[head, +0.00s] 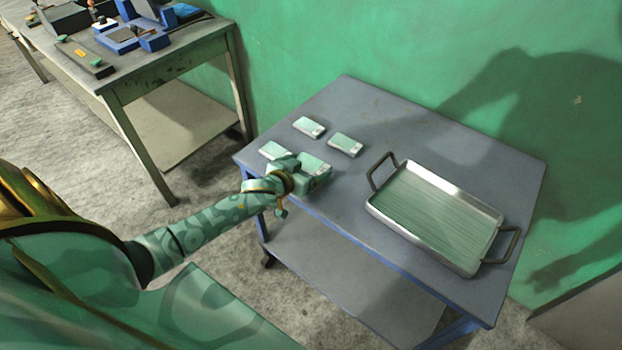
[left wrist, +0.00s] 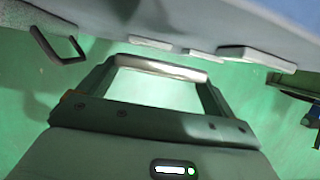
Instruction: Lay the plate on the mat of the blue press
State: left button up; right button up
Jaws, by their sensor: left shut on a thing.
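My left gripper (head: 308,174) is at the near left edge of the grey table and shut on a pale green plate (head: 314,163). In the left wrist view the plate's bright edge (left wrist: 160,68) spans the two fingers. I cannot tell whether the plate is clear of the tabletop. Three similar plates (head: 309,127) (head: 345,144) (head: 275,151) lie on the table beside and beyond it. On the far bench at upper left is a blue device with a grey pad (head: 122,36), apparently the blue press; its mat is too small to tell. My right gripper is not in view.
A metal tray with two handles (head: 378,209) sits on the right of the grey table (head: 410,125). The far bench (head: 150,72) also holds a dark flat device (head: 85,58) and more blue equipment. A floor gap separates bench and table. A green wall stands behind.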

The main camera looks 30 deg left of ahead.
pick_arm(q)
jog(key=shift+w+d+f, duration=0.1)
jog(key=shift+w+f, duration=0.05)
jog(key=shift+w, duration=0.05)
jog(key=f, duration=0.1)
jog(key=f+b, duration=0.1)
jog(key=f, duration=0.1)
jog(key=shift+w+d+f+b, duration=0.2)
jog(key=shift+b, duration=0.1)
jog(key=shift+r, duration=0.1)
jog(key=o, duration=1.2)
jog(key=shift+s+f, duration=0.1)
jog(key=shift+f, duration=0.1)
jog(key=shift+c, duration=0.2)
